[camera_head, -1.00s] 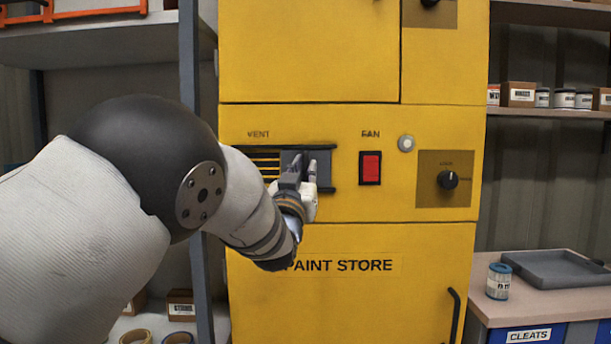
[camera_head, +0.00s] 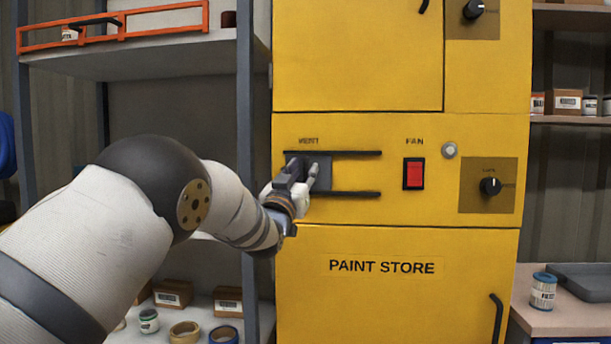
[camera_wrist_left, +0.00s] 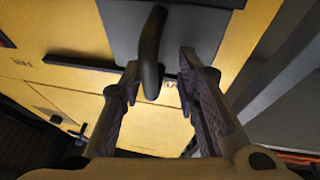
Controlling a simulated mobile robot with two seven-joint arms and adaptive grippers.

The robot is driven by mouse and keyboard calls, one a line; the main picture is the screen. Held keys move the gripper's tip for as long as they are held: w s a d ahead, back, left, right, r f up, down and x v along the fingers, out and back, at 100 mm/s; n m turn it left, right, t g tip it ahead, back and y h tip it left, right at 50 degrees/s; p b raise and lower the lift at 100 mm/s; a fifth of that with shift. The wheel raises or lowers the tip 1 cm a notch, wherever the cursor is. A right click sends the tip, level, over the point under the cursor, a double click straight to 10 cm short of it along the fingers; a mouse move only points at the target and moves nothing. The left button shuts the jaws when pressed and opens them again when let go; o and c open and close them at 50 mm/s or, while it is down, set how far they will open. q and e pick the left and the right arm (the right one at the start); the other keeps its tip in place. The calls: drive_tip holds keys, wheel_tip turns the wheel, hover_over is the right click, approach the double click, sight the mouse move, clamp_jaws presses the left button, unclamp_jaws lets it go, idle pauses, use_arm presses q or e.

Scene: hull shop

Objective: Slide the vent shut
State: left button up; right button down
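The vent's dark grey sliding plate (camera_head: 323,174) sits at the left end of its two black rails (camera_head: 352,193) on the yellow cabinet. No vent slots show; bare yellow panel shows between the rails to its right. My left gripper (camera_head: 303,172) is in front of the plate and hides part of it. In the left wrist view, the plate (camera_wrist_left: 194,30) carries a black upright handle (camera_wrist_left: 151,50). The left gripper's fingers (camera_wrist_left: 160,80) are apart on either side of the handle, with a visible gap on the right. My right gripper is not in view.
A red fan switch (camera_head: 414,174) and a dark knob (camera_head: 490,187) are right of the vent. A grey shelf post (camera_head: 246,130) stands left of the cabinet, close to my left arm. A bench with a grey tray (camera_head: 585,283) is at lower right.

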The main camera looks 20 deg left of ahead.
use_arm(q)
drive_tip(key=shift+s+d+f, duration=0.1)
drive_tip(key=shift+d+f, duration=0.05)
drive_tip(key=a+v, duration=0.1)
drive_tip(key=v, duration=1)
drive_tip(key=shift+s+d, duration=0.4)
drive_tip(key=shift+d, duration=0.05)
drive_tip(key=shift+f, duration=0.1)
